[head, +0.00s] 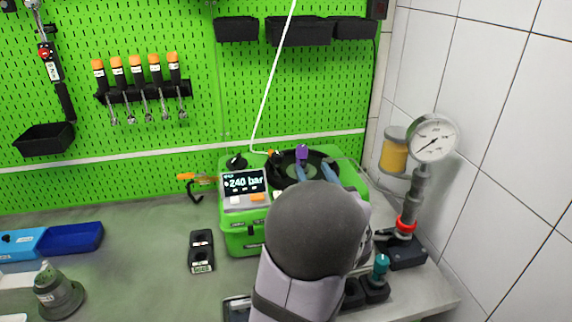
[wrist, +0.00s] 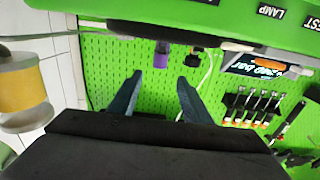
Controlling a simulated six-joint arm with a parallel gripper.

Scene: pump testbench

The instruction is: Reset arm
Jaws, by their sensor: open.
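My arm comes in from the bottom of the head view, and its grey rounded link hides part of the green pump unit (head: 240,240). My gripper (head: 314,167) is over the top of that unit, with two blue fingers pointing away from the camera. The wrist view shows the gripper (wrist: 159,82) open, with a clear gap and nothing held. A purple-topped part (head: 301,152) stands just beyond the fingers; in the wrist view a purple piece (wrist: 161,60) shows ahead of the gap. Whether a finger touches it I cannot tell.
The unit's display (head: 244,182) reads about 240 bar. A pressure gauge (head: 433,138) on a stand is at the right, near the tiled wall. A black handheld device (head: 201,251), a blue tray (head: 75,239) and a grey-green fitting (head: 57,292) lie left. Bench between them is clear.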

